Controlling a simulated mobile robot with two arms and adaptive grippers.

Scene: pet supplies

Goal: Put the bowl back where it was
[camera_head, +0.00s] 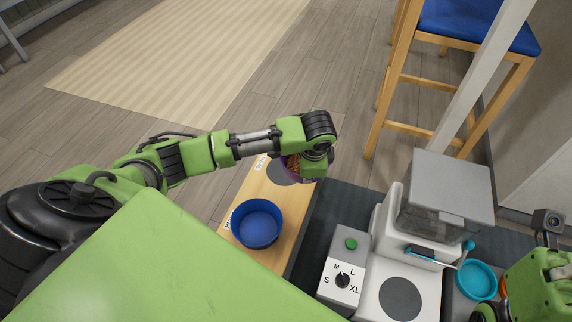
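A purple bowl (311,179) with brown food in it is mostly hidden under my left gripper (315,165). The gripper points down at the bowl's right side, at the far end of a wooden board (292,243). Its fingers are hidden, so I cannot tell whether they grip the rim or whether the bowl is lifted. A grey round spot (280,173) shows on the board, partly beside the bowl. An empty blue bowl (257,223) sits on the nearer part of the board. My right gripper (490,312) is only partly in view at the lower right; its fingers cannot be made out.
A white and grey food dispenser (391,228) stands on the right, with an empty grey round pad (401,298). Beside it is a size dial (342,281) with a green button (351,244). A teal bowl (477,279) sits further right. A blue-seated stool (478,25) stands behind.

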